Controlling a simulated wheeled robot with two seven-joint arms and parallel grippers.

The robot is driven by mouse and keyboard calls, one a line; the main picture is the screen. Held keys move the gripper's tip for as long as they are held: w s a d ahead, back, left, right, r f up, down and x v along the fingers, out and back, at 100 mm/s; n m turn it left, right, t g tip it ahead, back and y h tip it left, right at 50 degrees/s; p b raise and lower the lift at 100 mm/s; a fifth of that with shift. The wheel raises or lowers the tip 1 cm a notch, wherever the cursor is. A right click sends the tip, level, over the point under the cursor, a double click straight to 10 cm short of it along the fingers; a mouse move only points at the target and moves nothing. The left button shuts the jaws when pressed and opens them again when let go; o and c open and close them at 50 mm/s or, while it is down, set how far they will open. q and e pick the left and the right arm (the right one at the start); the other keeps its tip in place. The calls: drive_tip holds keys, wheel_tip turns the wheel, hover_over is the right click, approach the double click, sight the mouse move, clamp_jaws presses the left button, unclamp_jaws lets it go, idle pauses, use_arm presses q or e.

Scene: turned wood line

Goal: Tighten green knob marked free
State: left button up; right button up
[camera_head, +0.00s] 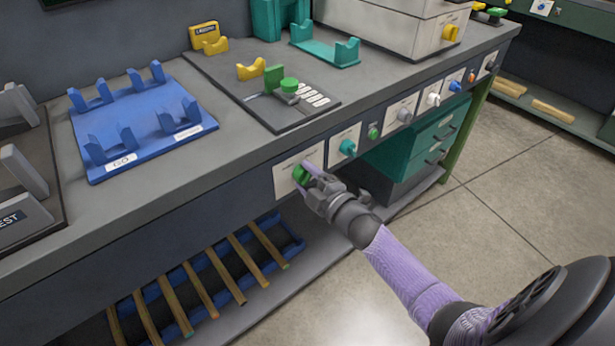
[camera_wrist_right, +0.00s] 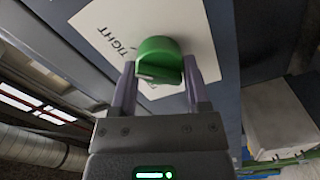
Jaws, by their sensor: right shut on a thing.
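The green knob (camera_head: 300,175) sits on a white plate (camera_head: 283,183) on the front edge of the workbench. In the right wrist view the green knob (camera_wrist_right: 160,60) fills the space between the fingers, and its white plate (camera_wrist_right: 108,28) shows the word "TIGHT". The word "free" is not readable in either view. My right gripper (camera_head: 311,178) is shut on the green knob, with one finger on each side; it also shows in the right wrist view (camera_wrist_right: 160,85). My left gripper is not in view.
Along the bench front to the right are a teal knob (camera_head: 348,148) and several other controls. A blue rack (camera_head: 140,125) stands on the bench top. Below, a blue tray (camera_head: 290,228) holds several wooden rods. Teal drawers (camera_head: 415,145) stand under the bench. The floor is clear.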

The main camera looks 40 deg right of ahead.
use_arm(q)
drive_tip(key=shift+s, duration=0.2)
use_arm(e)
drive_tip(key=o, duration=1.3)
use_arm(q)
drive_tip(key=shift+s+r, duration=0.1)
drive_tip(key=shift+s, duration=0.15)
